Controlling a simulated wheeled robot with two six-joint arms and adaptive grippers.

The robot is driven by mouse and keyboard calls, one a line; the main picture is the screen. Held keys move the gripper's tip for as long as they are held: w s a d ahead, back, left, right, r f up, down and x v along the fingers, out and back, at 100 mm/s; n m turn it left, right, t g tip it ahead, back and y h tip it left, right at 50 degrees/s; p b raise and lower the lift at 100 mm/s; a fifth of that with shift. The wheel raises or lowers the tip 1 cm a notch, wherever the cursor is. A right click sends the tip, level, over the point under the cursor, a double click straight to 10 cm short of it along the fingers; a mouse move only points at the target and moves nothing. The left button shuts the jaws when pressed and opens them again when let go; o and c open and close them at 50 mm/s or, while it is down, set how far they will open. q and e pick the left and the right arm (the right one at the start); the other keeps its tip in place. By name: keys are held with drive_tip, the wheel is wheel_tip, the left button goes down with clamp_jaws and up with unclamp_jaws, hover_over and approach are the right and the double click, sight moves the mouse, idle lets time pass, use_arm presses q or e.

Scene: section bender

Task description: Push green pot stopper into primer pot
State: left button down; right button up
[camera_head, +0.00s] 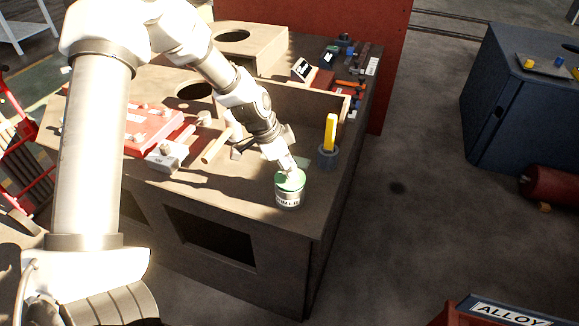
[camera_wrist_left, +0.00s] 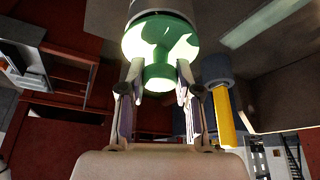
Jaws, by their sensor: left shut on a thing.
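The primer pot (camera_head: 288,198), a pale can with dark lettering, stands upright near the front right corner of the workbench. The green pot stopper (camera_head: 291,180) sits at its mouth; how deep it sits I cannot tell. In the left wrist view the stopper's wide green disc (camera_wrist_left: 150,32) lies against the pot's rim (camera_wrist_left: 160,8), with its knob (camera_wrist_left: 159,77) toward me. My left gripper (camera_head: 287,167) is right above the pot and shut on the stopper, its fingers on both sides of the knob. My right gripper is not in view.
A grey cup (camera_head: 328,156) with a yellow-handled tool (camera_head: 330,132) stands close behind and right of the pot. A red case (camera_head: 152,130) and a wooden box wall (camera_head: 312,108) are farther back. The bench's front edge is near the pot.

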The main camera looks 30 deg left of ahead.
use_arm(q)
drive_tip(key=shift+f+b, duration=0.4)
drive_tip(key=shift+f, duration=0.1)
drive_tip(key=c, duration=0.7)
unclamp_jaws()
drive_tip(key=v, duration=1.2)
